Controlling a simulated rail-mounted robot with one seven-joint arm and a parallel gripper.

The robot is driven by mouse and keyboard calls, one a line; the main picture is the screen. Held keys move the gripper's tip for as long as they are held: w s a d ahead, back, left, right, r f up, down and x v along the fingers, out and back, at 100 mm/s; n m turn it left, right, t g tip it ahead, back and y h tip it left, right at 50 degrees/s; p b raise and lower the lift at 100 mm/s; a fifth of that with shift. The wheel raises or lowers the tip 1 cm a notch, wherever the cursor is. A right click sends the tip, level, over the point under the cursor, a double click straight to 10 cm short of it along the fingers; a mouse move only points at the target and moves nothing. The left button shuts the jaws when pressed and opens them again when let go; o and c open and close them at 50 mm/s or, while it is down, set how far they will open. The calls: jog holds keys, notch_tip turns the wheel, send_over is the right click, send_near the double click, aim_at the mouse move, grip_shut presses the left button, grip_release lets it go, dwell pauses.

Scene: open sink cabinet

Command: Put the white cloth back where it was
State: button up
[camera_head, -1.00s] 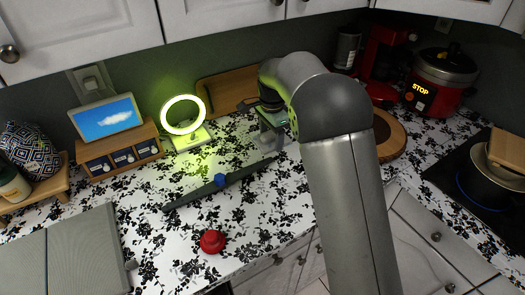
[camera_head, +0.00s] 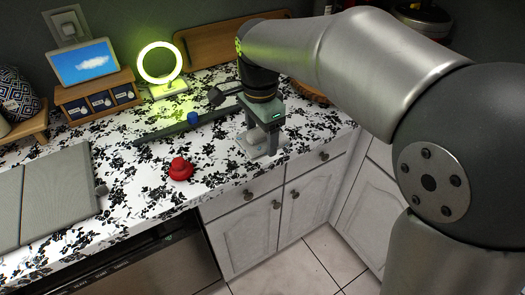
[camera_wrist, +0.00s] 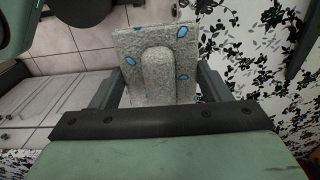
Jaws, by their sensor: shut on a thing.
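The white cloth (camera_wrist: 155,65) is a pale grey-white, folded, rough-textured piece with blue spots. In the wrist view it sits between the two fingers of my gripper (camera_wrist: 163,82), which is shut on it. I cannot tell whether the cloth touches the counter. The white cabinet doors (camera_head: 243,238) below the counter look closed.
The black-and-white floral counter (camera_head: 140,185) holds a red knob-like object (camera_head: 180,169), a dark bar with a blue part (camera_head: 193,118), a glowing ring lamp (camera_head: 159,62) and a wooden board (camera_head: 215,40). A grey panel (camera_head: 50,195) lies at left. Tiled floor (camera_head: 310,265) is open below.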

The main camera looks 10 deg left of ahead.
jog(key=w+a+f+p, duration=0.1)
jog(key=w+a+f, duration=0.1)
jog(key=w, duration=0.1)
jog(key=w+a+f+p, duration=0.1)
jog(key=w+a+f, duration=0.1)
jog(key=w+f, duration=0.1)
jog(key=w+a+f+p, duration=0.1)
jog(key=w+a+f, duration=0.1)
jog(key=w, duration=0.3)
jog(key=shift+w+f, duration=0.15)
jog(key=shift+f, duration=0.6)
jog(key=shift+w+a+f+p, duration=0.2)
jog(key=shift+w+f+p, duration=0.15)
jog(key=shift+w+f, duration=0.25)
jog(key=shift+s+f, duration=0.15)
jog(key=shift+f, duration=1.4)
jog(key=shift+f, duration=0.1)
jog(key=shift+f, duration=0.15)
jog(key=o, duration=0.9)
